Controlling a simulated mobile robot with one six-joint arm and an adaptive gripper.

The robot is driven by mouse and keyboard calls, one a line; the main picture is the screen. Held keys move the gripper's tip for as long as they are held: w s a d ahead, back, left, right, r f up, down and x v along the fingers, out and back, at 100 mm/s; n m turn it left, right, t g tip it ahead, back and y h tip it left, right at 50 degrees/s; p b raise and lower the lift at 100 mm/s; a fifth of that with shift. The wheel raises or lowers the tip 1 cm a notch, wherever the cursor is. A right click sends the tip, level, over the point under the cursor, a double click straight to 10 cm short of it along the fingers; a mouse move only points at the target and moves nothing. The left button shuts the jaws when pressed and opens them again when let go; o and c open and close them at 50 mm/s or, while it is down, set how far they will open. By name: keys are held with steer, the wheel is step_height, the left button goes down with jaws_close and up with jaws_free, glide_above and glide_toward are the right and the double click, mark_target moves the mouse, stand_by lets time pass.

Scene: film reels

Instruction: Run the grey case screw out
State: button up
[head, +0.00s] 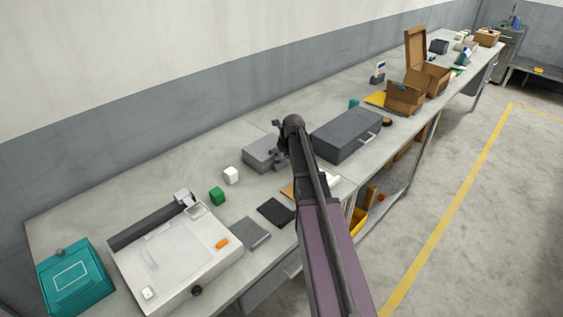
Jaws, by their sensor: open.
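A light grey box-shaped case (259,153) lies on the bench near the middle of the head view. A larger dark grey case (343,138) with a handle on its front lies to the right of it. I cannot tell which one is the grey case of the task. No screw can be made out on either. My gripper (280,158) is open at the right end of the light grey case, partly hiding it. The fingers are small and dark here, and I cannot tell whether they touch the case.
Bare bench top (160,178) shows along the wall.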

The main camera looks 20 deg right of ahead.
steer(key=shift+b+x, duration=0.5)
steer(key=shift+x, duration=0.3)
jaws_close()
